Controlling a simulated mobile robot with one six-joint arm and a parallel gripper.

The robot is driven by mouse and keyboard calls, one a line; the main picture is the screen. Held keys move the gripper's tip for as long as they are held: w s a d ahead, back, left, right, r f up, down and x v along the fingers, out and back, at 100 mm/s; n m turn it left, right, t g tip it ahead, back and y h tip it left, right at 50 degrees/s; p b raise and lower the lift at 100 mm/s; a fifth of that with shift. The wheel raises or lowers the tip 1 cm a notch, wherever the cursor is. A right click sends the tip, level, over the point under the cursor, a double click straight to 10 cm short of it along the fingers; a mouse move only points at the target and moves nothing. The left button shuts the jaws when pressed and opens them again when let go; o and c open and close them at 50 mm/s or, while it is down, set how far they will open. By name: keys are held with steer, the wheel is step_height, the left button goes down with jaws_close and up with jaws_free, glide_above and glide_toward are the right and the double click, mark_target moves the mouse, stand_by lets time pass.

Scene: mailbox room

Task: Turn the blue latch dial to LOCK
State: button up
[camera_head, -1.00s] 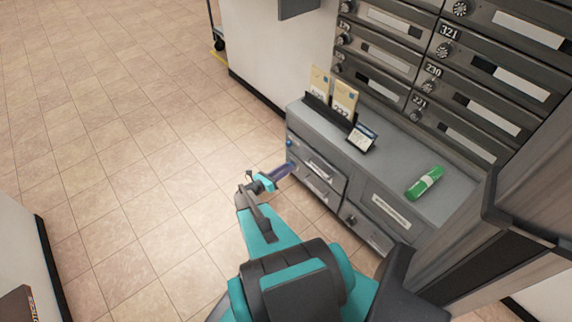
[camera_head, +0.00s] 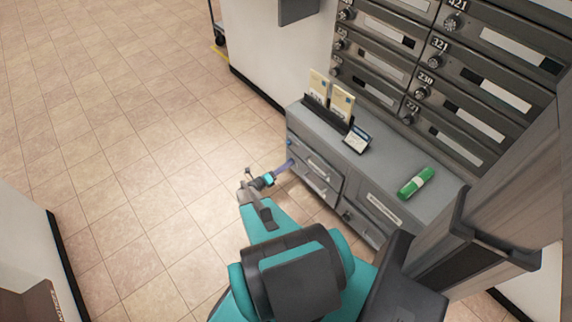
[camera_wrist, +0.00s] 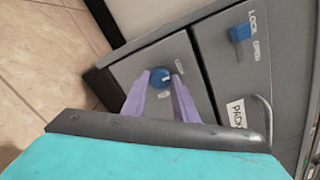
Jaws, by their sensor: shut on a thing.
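The round blue dial (camera_wrist: 160,78) sits on a grey cabinet door in the wrist view, with a pale mark on its face. My gripper (camera_wrist: 159,82) has its two purple fingers on either side of the dial, shut on it. Small white lettering beside the dial is too blurred to read. A blue lever (camera_wrist: 240,33) with LOCK and OPEN labels is on the neighbouring panel, apart from my fingers. In the head view my gripper (camera_head: 288,163) reaches the left end of the cabinet front; the dial is hidden there.
The grey cabinet (camera_head: 395,175) carries envelopes in a dark rack (camera_head: 327,114), a small sign (camera_head: 357,139) and a green roll (camera_head: 416,182). Mailboxes (camera_head: 440,80) rise behind it. The tiled floor (camera_head: 130,120) to the left is clear.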

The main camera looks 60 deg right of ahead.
steer(key=shift+s+f, duration=0.1)
steer(key=shift+s, duration=0.1)
steer(key=o, duration=1.1)
steer(key=shift+w, duration=0.1)
steer(key=shift+c, duration=0.2)
steer(key=shift+w+a, duration=0.1)
steer(key=v, duration=1.3)
steer(key=shift+a+p, duration=0.3)
steer(key=shift+p, duration=0.1)
steer(key=shift+w, duration=0.1)
